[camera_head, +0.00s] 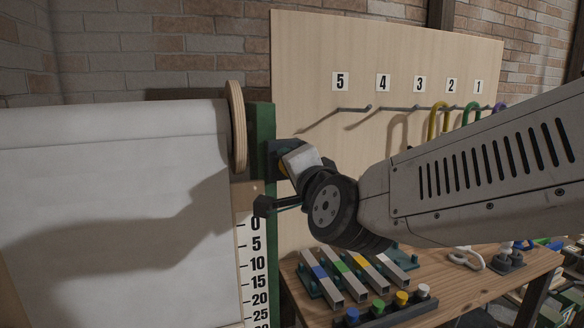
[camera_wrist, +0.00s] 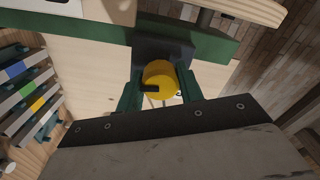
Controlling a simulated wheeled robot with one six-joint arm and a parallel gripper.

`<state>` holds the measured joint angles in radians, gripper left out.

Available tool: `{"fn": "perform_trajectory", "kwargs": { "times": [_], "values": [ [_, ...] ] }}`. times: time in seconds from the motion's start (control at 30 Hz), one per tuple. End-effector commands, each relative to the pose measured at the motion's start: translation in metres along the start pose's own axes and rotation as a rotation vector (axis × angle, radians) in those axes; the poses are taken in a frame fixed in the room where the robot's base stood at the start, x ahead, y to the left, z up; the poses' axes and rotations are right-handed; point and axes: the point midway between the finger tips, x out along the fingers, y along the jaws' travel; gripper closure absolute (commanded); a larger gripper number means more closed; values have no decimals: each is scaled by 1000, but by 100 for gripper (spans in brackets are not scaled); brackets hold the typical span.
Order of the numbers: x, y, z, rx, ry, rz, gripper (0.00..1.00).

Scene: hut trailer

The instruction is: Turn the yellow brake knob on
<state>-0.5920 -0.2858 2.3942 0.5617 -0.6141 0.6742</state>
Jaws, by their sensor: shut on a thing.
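The yellow brake knob (camera_wrist: 160,78) shows in the wrist view, round, with a dark bar or mark on its face. It sits on a dark block (camera_wrist: 163,48) at the green post. My gripper (camera_wrist: 160,92) is shut on the knob, with one green-grey finger on each side of it. In the head view my gripper (camera_head: 284,165) reaches the green post (camera_head: 262,150) beside the white roll sheet. There only a small bit of yellow shows, and my wrist hides most of the knob.
A white sheet (camera_head: 110,200) hangs at the left beside a wooden disc (camera_head: 237,128) and a number scale (camera_head: 256,270). A pegboard (camera_head: 300,60) with numbered hooks stands behind. A wooden table (camera_head: 470,285) below my arm holds metal bars and several coloured knobs.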

Motion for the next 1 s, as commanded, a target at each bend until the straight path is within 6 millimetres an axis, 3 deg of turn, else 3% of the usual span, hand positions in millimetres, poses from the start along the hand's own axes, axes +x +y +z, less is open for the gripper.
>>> {"fn": "perform_trajectory", "kwargs": {
  "times": [0.33,0.9,0.93,1.0],
  "values": [
    [0,0,0,147,0,1,86],
    [0,1,0,177,0,2,86],
    [0,1,0,177,0,2,57],
    [0,1,0,176,0,2,41]
  ]
}}
